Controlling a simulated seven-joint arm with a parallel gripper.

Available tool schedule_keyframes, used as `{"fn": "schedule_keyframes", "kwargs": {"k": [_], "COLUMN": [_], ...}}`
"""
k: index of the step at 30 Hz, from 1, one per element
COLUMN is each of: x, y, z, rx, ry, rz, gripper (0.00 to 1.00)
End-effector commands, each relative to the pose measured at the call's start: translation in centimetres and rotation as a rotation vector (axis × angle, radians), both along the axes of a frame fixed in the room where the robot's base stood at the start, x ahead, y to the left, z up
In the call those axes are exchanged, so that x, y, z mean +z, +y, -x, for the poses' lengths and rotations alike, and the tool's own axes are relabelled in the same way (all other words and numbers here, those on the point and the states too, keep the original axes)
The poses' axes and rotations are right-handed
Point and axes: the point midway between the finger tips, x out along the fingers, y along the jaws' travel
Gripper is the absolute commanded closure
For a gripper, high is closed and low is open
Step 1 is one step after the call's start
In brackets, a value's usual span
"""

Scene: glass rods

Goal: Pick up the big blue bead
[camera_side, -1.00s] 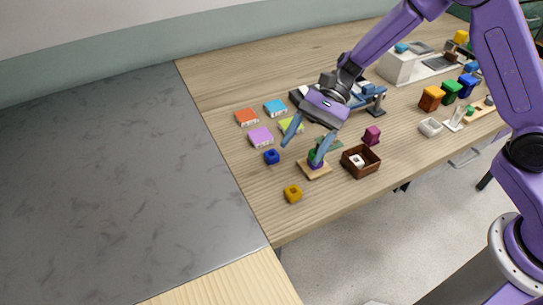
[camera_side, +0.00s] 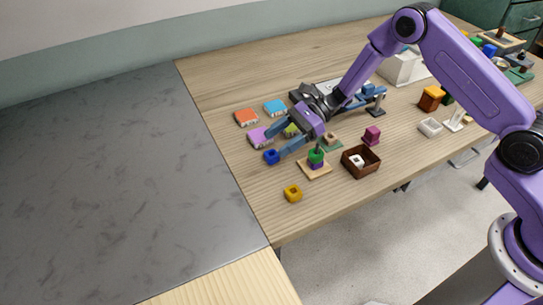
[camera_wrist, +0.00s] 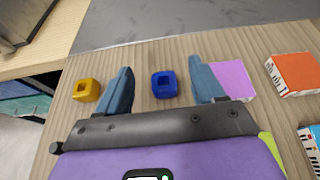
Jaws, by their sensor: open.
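The big blue bead (camera_side: 271,157) lies on the wooden table near its left edge, just left of the fingers in the side view. In the wrist view my gripper (camera_wrist: 160,85) holds nothing. I cannot tell how far its tips are above the table.
A yellow bead (camera_side: 293,193) lies near the front edge. A brown box (camera_side: 361,168) holds a white bead. A purple tile (camera_side: 259,138) lies close behind the blue bead.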

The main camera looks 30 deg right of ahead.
Motion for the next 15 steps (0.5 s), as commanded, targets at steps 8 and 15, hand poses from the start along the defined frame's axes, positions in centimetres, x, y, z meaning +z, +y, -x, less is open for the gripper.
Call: {"fn": "schedule_keyframes", "kwargs": {"k": [8,15], "x": [-3.1,-3.6], "y": [1.6,2.8], "z": [0.1,0.1], "rx": [0.005,0.002], "ry": [-0.001,0.000], "rz": [0.001,0.000], "gripper": [0.32,0.32]}}
